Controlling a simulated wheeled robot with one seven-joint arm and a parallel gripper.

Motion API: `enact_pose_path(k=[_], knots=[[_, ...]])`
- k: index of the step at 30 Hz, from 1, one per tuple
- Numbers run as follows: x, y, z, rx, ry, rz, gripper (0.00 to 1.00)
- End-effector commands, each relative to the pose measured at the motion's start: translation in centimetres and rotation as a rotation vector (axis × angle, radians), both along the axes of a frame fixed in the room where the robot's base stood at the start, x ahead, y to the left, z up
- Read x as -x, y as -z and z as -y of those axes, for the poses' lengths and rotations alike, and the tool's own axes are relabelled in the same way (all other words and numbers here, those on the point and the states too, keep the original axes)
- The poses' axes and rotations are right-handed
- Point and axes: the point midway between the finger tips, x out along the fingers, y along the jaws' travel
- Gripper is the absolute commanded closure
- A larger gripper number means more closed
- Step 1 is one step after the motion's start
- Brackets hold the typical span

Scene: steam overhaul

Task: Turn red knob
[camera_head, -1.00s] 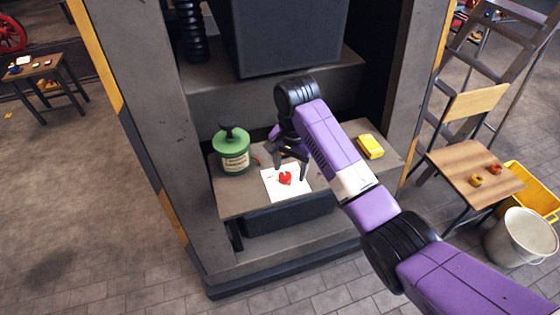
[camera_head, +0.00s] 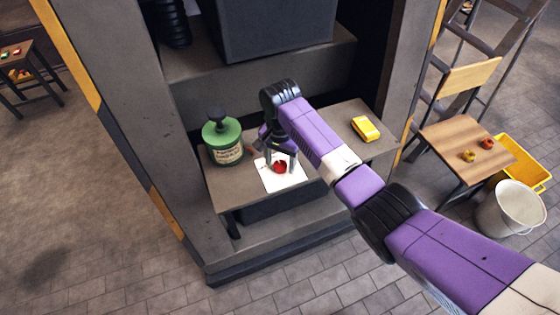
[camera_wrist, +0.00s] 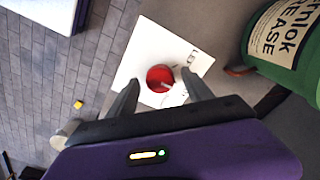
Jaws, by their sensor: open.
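The red knob (camera_head: 280,167) sits on a white square plate (camera_head: 292,182) on the grey shelf. In the wrist view the round red knob (camera_wrist: 160,78) lies just beyond and between my fingertips, with a pale pointer or mark on its lower right. The white plate (camera_wrist: 140,60) there carries a small printed mark near its right corner. My gripper (camera_head: 282,160) points down at the knob, its fingers open on either side; it also shows in the wrist view (camera_wrist: 160,82). I cannot tell whether the fingers touch the knob.
A green grease can (camera_head: 224,142) stands left of the plate, close to my gripper; it fills the right of the wrist view (camera_wrist: 290,45). A yellow object (camera_head: 366,129) lies at the shelf's right. A wooden chair (camera_head: 465,145) and bucket (camera_head: 507,208) stand right.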

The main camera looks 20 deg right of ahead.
Motion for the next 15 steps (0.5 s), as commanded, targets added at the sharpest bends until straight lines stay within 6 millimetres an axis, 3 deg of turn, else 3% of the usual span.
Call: enact_pose_path(k=[9,15], knots=[[0.0,0.35,0.0,0.001,0.0,0.001,0.41],[-0.01,0.32,0.0,0.001,0.0,0.001,0.8]])
